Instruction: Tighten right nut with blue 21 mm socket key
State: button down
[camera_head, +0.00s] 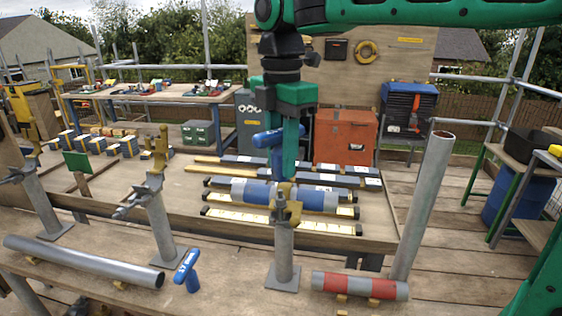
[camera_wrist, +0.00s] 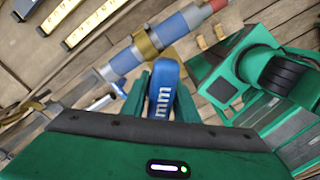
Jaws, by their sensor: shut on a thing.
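My gripper (camera_head: 291,150) is shut on the blue socket key (camera_head: 270,137), a T-handled key held upright with its socket end down. In the wrist view the key's handle (camera_wrist: 162,92) sits between my gripper's fingers (camera_wrist: 160,98); "mm" shows, but the size number is hidden. Below the key is a gold clamp (camera_head: 284,207) on top of a grey post, also seen in the wrist view (camera_wrist: 146,42) around a blue and grey pipe (camera_head: 249,192). The nut is hidden, and I cannot tell whether the socket sits on it.
A second blue T-handled key (camera_head: 187,268) stands on the front boards. A grey pipe (camera_head: 85,262) and a red and grey pipe (camera_head: 360,286) lie there too. Another clamp post (camera_head: 165,220) stands to the left. A tall leaning grey pipe (camera_head: 423,205) stands at the right.

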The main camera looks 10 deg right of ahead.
jog(key=shift+r, duration=0.1)
jog(key=shift+w+d+r, duration=0.1)
jog(key=shift+r, duration=0.35)
jog(key=shift+f, duration=0.2)
jog(key=shift+f, duration=3.35)
jog(key=m, duration=1.3)
jog(key=shift+s, duration=0.25)
